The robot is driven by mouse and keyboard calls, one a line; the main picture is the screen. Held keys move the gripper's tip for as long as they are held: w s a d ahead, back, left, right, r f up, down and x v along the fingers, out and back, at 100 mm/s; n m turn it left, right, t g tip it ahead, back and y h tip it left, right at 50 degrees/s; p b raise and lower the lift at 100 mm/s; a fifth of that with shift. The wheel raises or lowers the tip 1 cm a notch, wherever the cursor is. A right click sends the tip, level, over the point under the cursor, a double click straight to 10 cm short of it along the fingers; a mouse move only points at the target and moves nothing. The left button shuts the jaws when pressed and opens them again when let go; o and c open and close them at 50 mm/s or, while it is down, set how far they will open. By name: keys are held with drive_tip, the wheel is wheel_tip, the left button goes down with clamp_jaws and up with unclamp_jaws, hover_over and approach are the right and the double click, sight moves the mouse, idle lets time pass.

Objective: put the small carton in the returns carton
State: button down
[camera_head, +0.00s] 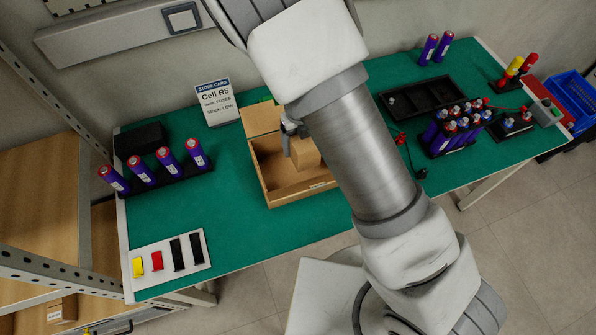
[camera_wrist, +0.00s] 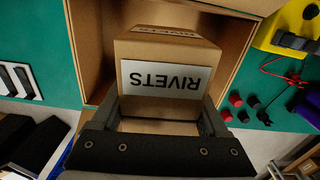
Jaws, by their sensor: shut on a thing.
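The small carton (camera_wrist: 166,75) is brown cardboard with a white label reading RIVETS, upside down in the wrist view. My gripper (camera_wrist: 165,118) is shut on it, a finger at each side. In the head view the small carton (camera_head: 305,153) shows partly behind my arm, over the opening of the larger open carton. That larger open cardboard carton (camera_head: 290,195) stands on the green table with a flap raised at the back; I take it as the returns carton. Whether the small carton touches its floor, I cannot tell. My gripper (camera_head: 290,130) is mostly hidden by my arm.
A rack of purple cells (camera_head: 160,180) and a white board with coloured pieces (camera_head: 170,260) lie left on the table (camera_head: 235,240). A store card (camera_head: 215,102) stands behind. A black tray (camera_head: 425,98) and a cell block (camera_head: 455,135) are right.

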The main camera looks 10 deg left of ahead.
drive_tip(key=shift+a+f, duration=0.2)
drive_tip(key=shift+s+f+m, duration=0.1)
drive_tip(key=shift+f+m, duration=0.2)
drive_tip(key=shift+f, duration=0.05)
wheel_tip(320, 180, down, 9)
drive_tip(key=shift+a+f+b, duration=0.1)
drive_tip(key=shift+f+b, duration=0.1)
drive_tip(key=shift+b, duration=0.7)
drive_tip(key=shift+f, duration=0.2)
unclamp_jaws()
wheel_tip(320, 180, up, 12)
drive_tip(key=shift+r+p, duration=0.2)
drive_tip(key=shift+p, duration=0.8)
drive_tip(key=shift+r, duration=0.1)
